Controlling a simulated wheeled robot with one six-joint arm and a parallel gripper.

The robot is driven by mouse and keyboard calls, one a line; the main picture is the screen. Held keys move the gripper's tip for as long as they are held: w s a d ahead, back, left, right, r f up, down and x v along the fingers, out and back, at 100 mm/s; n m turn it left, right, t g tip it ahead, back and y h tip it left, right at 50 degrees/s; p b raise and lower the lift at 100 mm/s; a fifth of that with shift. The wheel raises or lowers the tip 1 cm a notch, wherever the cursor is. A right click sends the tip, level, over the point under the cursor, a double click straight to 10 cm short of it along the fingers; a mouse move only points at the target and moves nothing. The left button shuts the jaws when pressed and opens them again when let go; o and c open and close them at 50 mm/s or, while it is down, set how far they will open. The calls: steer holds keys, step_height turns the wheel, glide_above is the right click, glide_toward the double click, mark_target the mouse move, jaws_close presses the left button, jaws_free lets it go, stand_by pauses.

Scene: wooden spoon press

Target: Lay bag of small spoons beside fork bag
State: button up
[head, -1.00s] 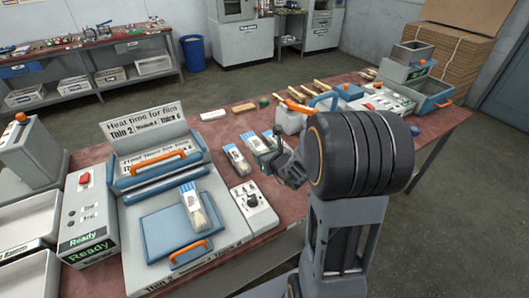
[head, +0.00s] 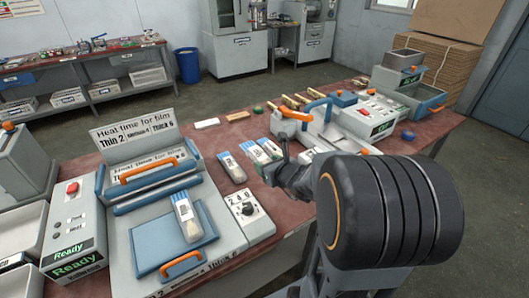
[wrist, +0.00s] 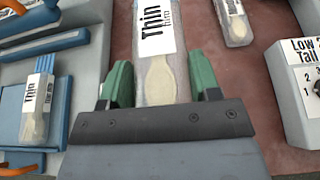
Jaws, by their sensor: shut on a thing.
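My gripper (wrist: 160,95) is shut on a clear bag (wrist: 156,62) labelled "Thin film", with a pale wooden spoon bowl showing. In the head view my gripper (head: 280,172) is low over the table, close to the bags. Three bags there lie close together: a left bag (head: 231,167), a middle bag (head: 254,152) and a right bag (head: 270,148). Another labelled bag (head: 187,218) lies on the blue press plate. A bag with a spoon shape (wrist: 236,20) lies at the upper right.
The heat press (head: 150,175) with orange handles and a dial box (head: 243,212) stand left of my gripper. A second machine (head: 350,118) is at the right. A white block (head: 206,123) and several wooden pieces lie behind. Red table top (head: 205,150) shows between them.

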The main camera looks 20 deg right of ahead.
mark_target(262, 158)
steer(key=w+f, duration=0.3)
steer(key=w, duration=0.1)
steer(key=w+d+f, duration=0.1)
steer(key=w+f, duration=0.2)
steer(key=w, duration=0.1)
steer(key=w+d+f, duration=0.1)
steer(key=w+f, duration=0.2)
steer(key=w, duration=0.1)
steer(key=shift+w, duration=0.25)
steer(key=shift+w+d+f, duration=0.1)
steer(key=shift+w+f, duration=0.1)
steer(key=shift+f, duration=0.15)
steer(key=shift+w+f, duration=0.2)
steer(key=shift+f, duration=1.5)
steer(key=shift+f, duration=0.2)
steer(key=o, duration=0.9)
steer(key=shift+r, duration=0.1)
